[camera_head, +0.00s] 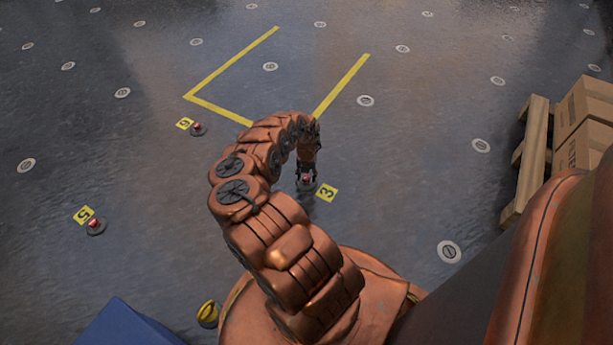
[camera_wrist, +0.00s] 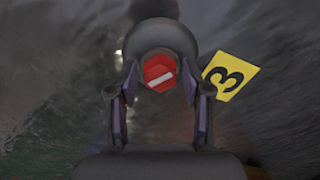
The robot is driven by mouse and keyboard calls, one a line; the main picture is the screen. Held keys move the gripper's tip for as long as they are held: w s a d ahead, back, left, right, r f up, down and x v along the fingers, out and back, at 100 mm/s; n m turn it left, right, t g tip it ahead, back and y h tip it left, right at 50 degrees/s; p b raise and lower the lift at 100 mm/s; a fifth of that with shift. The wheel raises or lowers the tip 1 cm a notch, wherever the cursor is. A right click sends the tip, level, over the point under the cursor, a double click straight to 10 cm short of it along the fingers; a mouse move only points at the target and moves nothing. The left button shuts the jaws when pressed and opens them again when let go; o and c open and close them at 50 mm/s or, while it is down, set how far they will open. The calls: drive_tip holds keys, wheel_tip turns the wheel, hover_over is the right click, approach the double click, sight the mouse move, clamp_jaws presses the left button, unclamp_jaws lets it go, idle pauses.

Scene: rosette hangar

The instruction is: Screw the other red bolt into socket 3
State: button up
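A red hex bolt (camera_wrist: 160,72) with a white bar across its head is in the middle of the wrist view. It is in or over the dark round socket 3 (camera_wrist: 183,38); how deep it sits I cannot tell. The yellow label 3 (camera_wrist: 230,76) lies to its right, and this label also shows in the head view (camera_head: 327,192). My gripper (camera_wrist: 160,84) has one finger on each side of the bolt head, with a narrow gap visible on both sides. In the head view my gripper (camera_head: 306,175) points down at the red bolt beside the label.
Red bolts stand at socket 5 (camera_head: 96,227) and socket 6 (camera_head: 197,129), to the left. A wooden pallet (camera_head: 530,160) with cardboard boxes (camera_head: 585,115) is at the right. A blue object (camera_head: 125,325) is at the lower left. The floor around socket 3 is mostly clear.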

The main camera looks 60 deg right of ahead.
drive_tip(key=shift+o, duration=0.8)
drive_tip(key=shift+r, duration=0.1)
drive_tip(key=shift+r+p, duration=1.65)
drive_tip(key=shift+r, duration=0.35)
